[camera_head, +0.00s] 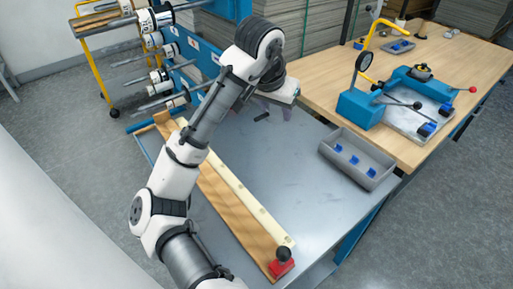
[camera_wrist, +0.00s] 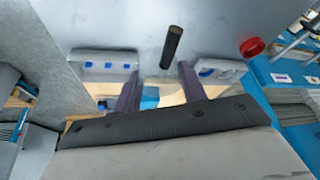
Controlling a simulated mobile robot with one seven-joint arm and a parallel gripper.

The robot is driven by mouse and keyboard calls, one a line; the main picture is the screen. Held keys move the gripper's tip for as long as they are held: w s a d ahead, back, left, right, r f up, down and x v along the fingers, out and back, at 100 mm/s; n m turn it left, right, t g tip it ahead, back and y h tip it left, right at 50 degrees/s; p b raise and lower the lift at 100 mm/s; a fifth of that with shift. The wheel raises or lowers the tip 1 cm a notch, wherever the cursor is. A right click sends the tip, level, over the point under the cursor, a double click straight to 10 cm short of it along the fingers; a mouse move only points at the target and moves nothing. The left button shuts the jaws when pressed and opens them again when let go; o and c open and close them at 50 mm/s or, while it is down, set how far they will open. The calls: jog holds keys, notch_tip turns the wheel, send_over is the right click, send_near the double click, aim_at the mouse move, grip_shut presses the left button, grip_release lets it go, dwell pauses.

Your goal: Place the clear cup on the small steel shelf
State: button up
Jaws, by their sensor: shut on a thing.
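My gripper (camera_head: 272,103) is low over the grey steel surface (camera_head: 300,160), near its back edge, and partly hidden by my own wrist. In the wrist view its two dark fingers (camera_wrist: 158,82) stand apart, with a faint see-through shape between them. I take this to be the clear cup; its outline is hard to make out. The gripper is shut on it. I cannot tell whether the cup touches the surface. No separate small steel shelf can be clearly singled out.
A short black rod (camera_head: 262,116) is beside the gripper. A grey tray with blue pieces (camera_head: 366,181) stands to the right. A long wooden board (camera_head: 236,212) and a red block with a black knob (camera_head: 282,264) are in front. The steel surface's middle is clear.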

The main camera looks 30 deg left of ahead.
aim_at(274, 170)
notch_tip(274, 170, down, 20)
dwell(0.6)
jog(key=shift+f, duration=0.2)
jog(key=o, duration=1)
jog(key=shift+c, duration=0.2)
jog(key=shift+r, duration=0.15)
